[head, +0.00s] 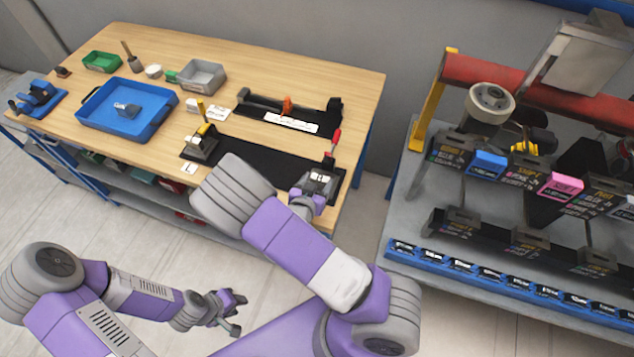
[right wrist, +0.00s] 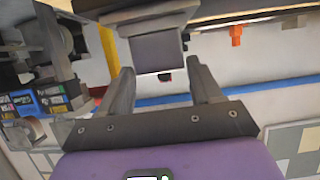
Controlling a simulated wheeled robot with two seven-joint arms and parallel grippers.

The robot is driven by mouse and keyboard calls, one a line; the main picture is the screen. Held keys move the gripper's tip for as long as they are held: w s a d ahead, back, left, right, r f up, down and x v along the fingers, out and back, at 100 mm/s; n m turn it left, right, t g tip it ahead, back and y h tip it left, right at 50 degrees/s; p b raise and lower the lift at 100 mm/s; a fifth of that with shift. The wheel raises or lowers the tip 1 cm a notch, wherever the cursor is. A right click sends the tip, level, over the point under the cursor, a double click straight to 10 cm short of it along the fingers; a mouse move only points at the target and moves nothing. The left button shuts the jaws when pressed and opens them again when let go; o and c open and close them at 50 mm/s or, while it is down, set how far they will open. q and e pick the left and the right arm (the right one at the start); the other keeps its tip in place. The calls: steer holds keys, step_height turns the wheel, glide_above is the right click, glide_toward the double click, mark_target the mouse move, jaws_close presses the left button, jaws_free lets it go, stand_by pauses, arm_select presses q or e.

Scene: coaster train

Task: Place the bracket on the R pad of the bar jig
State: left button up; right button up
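The black bar jig (head: 262,163) lies along the near right part of the table, with a grey block and yellow-handled clamp (head: 203,143) at its left end and a red-handled clamp (head: 333,145) at its right. My right gripper (head: 314,192) is at the jig's right end, partly hidden by its arm. In the right wrist view its fingers (right wrist: 162,78) are spread, with a grey block-like part (right wrist: 157,50) just beyond them. I cannot tell whether this is the bracket or the R pad. Another grey piece (head: 127,110) lies in the blue tray. My left gripper (head: 234,311) is open and empty, low in front of the table.
The blue tray (head: 90,104) stands on the table's left side. A grey bin (head: 203,75), a green bin (head: 101,62) and a second black fixture (head: 262,107) with an orange part are behind. A loaded rack (head: 408,210) stands to the right, across a gap.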

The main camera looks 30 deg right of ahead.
steer(key=o, duration=0.3)
steer(key=shift+r, duration=0.1)
steer(key=shift+a+r, duration=0.15)
steer(key=p+v, duration=0.2)
steer(key=v, duration=0.9)
step_height(320, 180, down, 13)
steer(key=s+a+n+g+y, duration=0.2)
steer(key=s+n+g+y, duration=0.15)
steer(key=y, duration=0.35)
steer(key=shift+s+a+f+n+g+y, duration=0.75)
steer(key=shift+s+a+y, duration=0.25)
steer(key=shift+y, duration=0.25)
steer(key=shift+s+a+f+n+g+y, duration=0.55)
steer(key=shift+s+a+f+g+y, duration=0.35)
steer(key=shift+y, duration=0.4)
steer(key=shift+s+a+f+n+g+y, duration=0.7)
steer(key=shift+s+a+y, duration=0.3)
steer(key=shift+y, duration=0.25)
steer(key=shift+b, duration=0.3)
